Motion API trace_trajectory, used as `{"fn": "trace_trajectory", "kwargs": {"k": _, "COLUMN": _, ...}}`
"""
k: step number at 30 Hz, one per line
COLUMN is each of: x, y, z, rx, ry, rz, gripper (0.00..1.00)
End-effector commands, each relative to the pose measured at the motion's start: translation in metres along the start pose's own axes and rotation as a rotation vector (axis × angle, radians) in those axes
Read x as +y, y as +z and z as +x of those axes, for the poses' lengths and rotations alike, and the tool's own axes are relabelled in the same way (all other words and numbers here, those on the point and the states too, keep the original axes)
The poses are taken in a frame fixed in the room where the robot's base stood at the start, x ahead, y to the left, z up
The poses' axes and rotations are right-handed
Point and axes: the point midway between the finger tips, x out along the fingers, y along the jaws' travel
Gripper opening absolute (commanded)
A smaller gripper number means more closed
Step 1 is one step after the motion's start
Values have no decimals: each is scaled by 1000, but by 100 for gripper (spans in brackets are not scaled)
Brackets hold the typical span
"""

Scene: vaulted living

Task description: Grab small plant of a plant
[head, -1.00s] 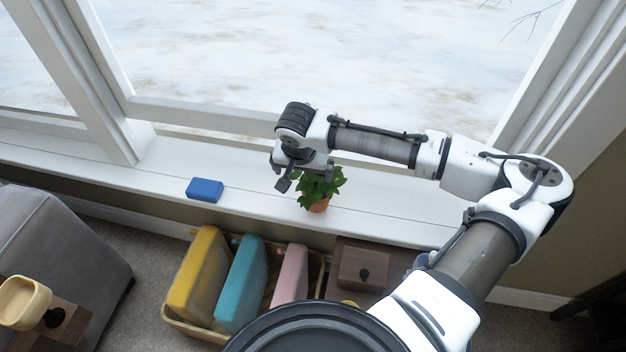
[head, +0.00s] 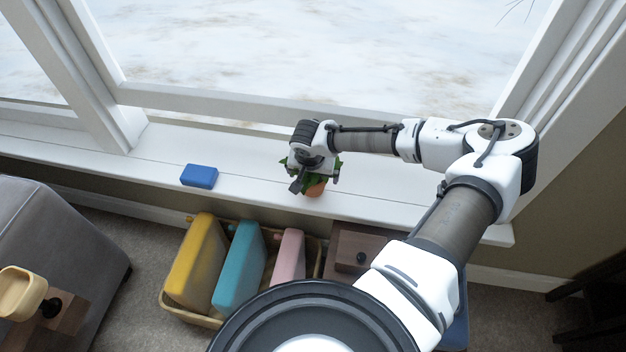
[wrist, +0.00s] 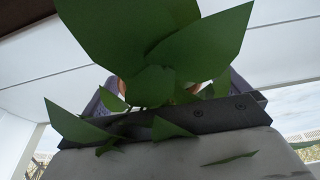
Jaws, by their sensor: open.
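The small plant (head: 316,188) stands on the white windowsill in an orange-brown pot, its green leaves partly hidden under my gripper in the head view. My gripper (head: 304,182) is directly over the plant, its fingers down among the leaves. In the wrist view large green leaves (wrist: 160,45) fill the middle and hide most of the fingers of my gripper (wrist: 160,88). A little of the orange-brown pot shows behind the leaves between the fingers. The gripper is open. Whether the fingers touch the pot is hidden.
A blue block (head: 199,175) lies on the windowsill (head: 110,160) to the left. Below the sill, a wicker basket (head: 190,314) holds yellow, teal and pink items, with a wooden box (head: 352,250) beside it. A grey sofa (head: 70,235) is at left. The sill between block and plant is clear.

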Motion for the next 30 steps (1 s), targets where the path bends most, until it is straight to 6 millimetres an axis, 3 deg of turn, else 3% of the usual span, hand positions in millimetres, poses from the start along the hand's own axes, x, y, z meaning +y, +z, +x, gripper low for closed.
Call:
{"fn": "trace_trajectory", "kwargs": {"k": 3, "x": -1, "y": 0, "z": 12, "rx": 0, "ry": 0, "rz": -1, "gripper": 100}}
{"fn": "trace_trajectory", "kwargs": {"k": 11, "x": 0, "y": 0, "z": 14, "rx": 0, "ry": -1, "rz": 0, "gripper": 100}}
{"fn": "trace_trajectory", "kwargs": {"k": 24, "x": 0, "y": 0, "z": 14, "rx": 0, "ry": -1, "rz": 0, "gripper": 42}}
{"fn": "trace_trajectory", "kwargs": {"k": 30, "x": 0, "y": 0, "z": 13, "rx": 1, "ry": -1, "rz": 0, "gripper": 40}}
